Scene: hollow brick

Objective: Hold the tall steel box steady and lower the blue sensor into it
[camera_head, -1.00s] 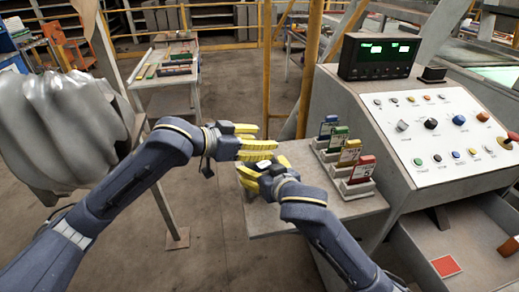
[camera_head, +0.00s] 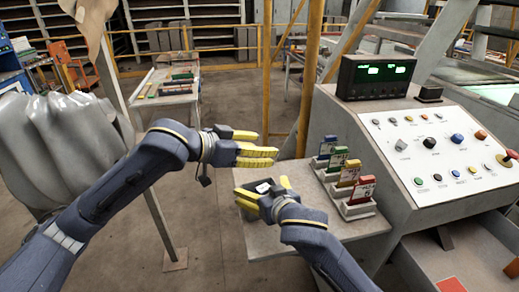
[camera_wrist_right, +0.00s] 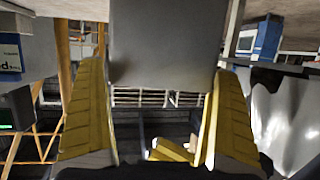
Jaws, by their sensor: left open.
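A blue block (camera_head: 327,146), perhaps the blue sensor, stands in a grey holder at the far end of a row on the small grey shelf. I cannot pick out a tall steel box with certainty. In the right wrist view, a smooth grey surface (camera_wrist_right: 167,45) fills the upper middle between the fingertips; I cannot tell what it belongs to. My left gripper (camera_head: 254,147) is open and empty, left of the blue block. My right gripper (camera_head: 262,190) is below it, over the shelf, with its fingers apart; they also show in the right wrist view (camera_wrist_right: 155,75).
Green (camera_head: 338,157), yellow (camera_head: 350,172) and red (camera_head: 362,190) blocks stand in the same row of holders. A sloped control console (camera_head: 400,165) with a display box (camera_head: 376,76) is at the right. Bulging grey sacks (camera_head: 55,150) are at the left.

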